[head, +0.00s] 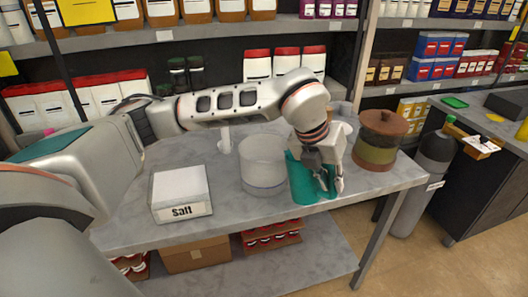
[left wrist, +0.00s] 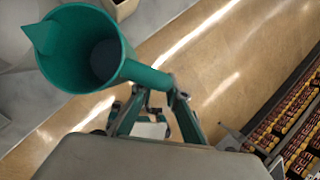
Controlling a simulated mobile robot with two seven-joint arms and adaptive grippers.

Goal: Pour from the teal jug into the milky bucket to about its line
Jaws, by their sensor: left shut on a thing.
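The teal jug (head: 299,181) is in the head view near the table's front edge, partly hidden by my left gripper (head: 328,183). My left gripper is shut on the jug's handle side. In the left wrist view, the jug (left wrist: 62,45) shows its round mouth, a pointed spout at the left and a dark inside. The left fingers (left wrist: 158,115) are around its handle there. I cannot tell whether the jug touches the table. The milky bucket (head: 263,160) is translucent and stands upright just left of the jug.
A white box marked Salt (head: 181,190) stands left of the bucket. A layered jar with a brown lid (head: 379,138) stands right of my gripper. Shelves of packages (head: 235,35) rise behind the grey table (head: 235,207). The table's front edge is close to the jug.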

